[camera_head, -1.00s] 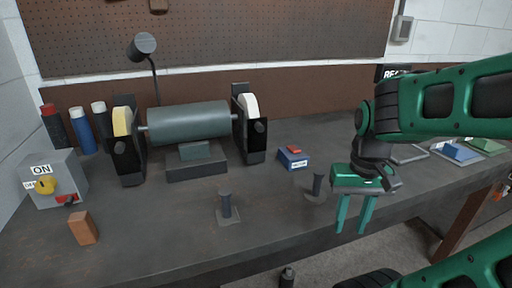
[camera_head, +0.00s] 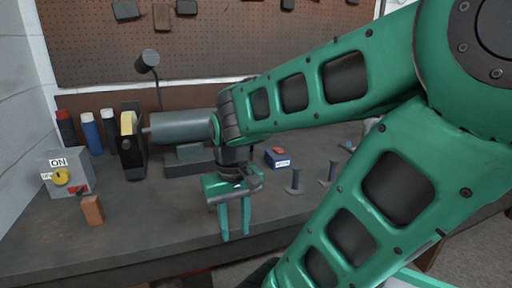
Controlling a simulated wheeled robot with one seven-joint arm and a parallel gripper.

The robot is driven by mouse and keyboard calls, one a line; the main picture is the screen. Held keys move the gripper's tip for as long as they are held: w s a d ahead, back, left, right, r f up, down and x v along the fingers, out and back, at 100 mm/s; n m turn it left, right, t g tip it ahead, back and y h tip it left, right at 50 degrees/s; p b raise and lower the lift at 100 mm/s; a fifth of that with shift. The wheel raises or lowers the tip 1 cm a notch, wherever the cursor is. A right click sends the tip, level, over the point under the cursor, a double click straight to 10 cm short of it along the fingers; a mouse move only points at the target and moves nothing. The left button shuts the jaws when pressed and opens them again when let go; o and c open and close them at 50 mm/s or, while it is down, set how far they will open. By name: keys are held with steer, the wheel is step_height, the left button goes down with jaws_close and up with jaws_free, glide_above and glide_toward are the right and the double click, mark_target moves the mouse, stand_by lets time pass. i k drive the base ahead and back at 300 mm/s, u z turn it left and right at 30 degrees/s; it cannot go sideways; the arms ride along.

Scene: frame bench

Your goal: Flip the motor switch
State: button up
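The motor switch is a grey box (camera_head: 66,174) at the left end of the bench, with a yellow knob (camera_head: 61,177), an "ON" label above it and a red part (camera_head: 78,189) low on its front. A second label left of the knob is too small to read fully. My gripper (camera_head: 235,236) points down over the front part of the bench, well to the right of the box. Its two fingers are apart with nothing between them. The bench grinder (camera_head: 180,127) stands behind it, its right wheel hidden by my arm.
A brown block (camera_head: 92,210) stands just in front of the switch box. Bottles (camera_head: 91,134) stand behind it. A blue box with a red top (camera_head: 278,158) and dark pegs (camera_head: 295,182) are right of my gripper. The bench between block and gripper is clear.

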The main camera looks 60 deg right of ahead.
mark_target(277, 150)
steer(key=k, duration=1.5)
steer(key=z, duration=0.7)
steer(key=i, duration=1)
steer(key=z, duration=0.05)
